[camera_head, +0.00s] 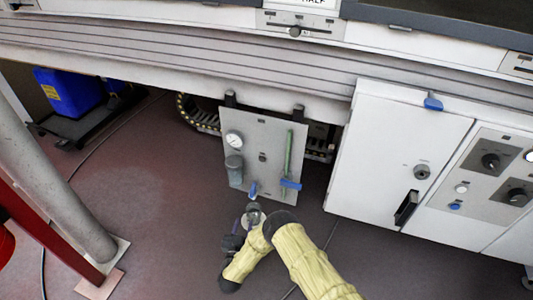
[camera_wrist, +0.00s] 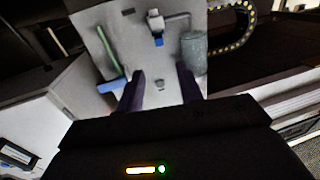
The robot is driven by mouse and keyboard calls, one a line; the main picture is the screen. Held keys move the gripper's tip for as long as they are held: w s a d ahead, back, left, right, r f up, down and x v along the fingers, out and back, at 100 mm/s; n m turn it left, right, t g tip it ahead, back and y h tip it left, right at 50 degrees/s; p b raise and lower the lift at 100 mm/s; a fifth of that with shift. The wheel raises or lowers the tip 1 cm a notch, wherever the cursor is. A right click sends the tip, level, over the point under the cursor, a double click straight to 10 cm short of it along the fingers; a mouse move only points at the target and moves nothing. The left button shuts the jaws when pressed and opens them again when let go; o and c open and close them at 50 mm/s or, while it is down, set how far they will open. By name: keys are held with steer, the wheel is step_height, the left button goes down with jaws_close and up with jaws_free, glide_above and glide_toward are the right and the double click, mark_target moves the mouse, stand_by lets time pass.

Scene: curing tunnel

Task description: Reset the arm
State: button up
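My arm (camera_head: 300,257), in yellow sleeves, reaches up from the bottom of the head view and is bent. My gripper (camera_head: 253,213) is just in front of the lower edge of a grey panel (camera_head: 269,132). In the wrist view my gripper (camera_wrist: 160,77) has two dark fingers standing apart, with the panel seen between them and nothing held. The fingers point at the panel; I cannot tell whether they touch it. A small blue lever (camera_head: 253,189) on the panel is close to the gripper.
The panel carries a round gauge (camera_head: 234,141), a green tube (camera_head: 288,153) and a blue handle (camera_head: 291,184). A white cabinet (camera_head: 385,150) stands to the right, a grey post (camera_head: 55,190) to the left. A blue box (camera_head: 68,93) is at the back left.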

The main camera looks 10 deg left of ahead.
steer(key=w+a+r+n+g+y+p, duration=0.1)
steer(key=w+a+r+g+y, duration=0.15)
steer(key=w+r, duration=0.45)
steer(key=w+d+r+n+g+y+p, duration=0.1)
steer(key=w+d+r+g+p, duration=0.15)
steer(key=d+r, duration=0.45)
steer(key=w+d+r+n+g+y+p, duration=0.1)
steer(key=w+d+r+n+g, duration=0.15)
steer(key=r, duration=0.85)
steer(key=s+d+r+m+g+h+p, duration=0.1)
steer(key=s+d+r+g+h, duration=0.1)
steer(key=s+d+r, duration=0.45)
steer(key=s+d+r+m+g+h+p, duration=0.1)
steer(key=s+d+r+h, duration=0.2)
steer(key=d, duration=0.7)
steer(key=s+d+r+m+g+p, duration=0.1)
steer(key=s+d+r+m+g, duration=0.1)
steer(key=s+d+r, duration=0.35)
steer(key=s+d+r+m+g+h+p, duration=0.1)
steer(key=s+d+r+m+g, duration=0.2)
steer(key=s+d, duration=0.65)
step_height(320, 180, up, 39)
steer(key=n+p, duration=0.1)
steer(key=p, duration=3.7)
steer(key=shift+s+f, duration=0.2)
steer(key=shift+s, duration=0.05)
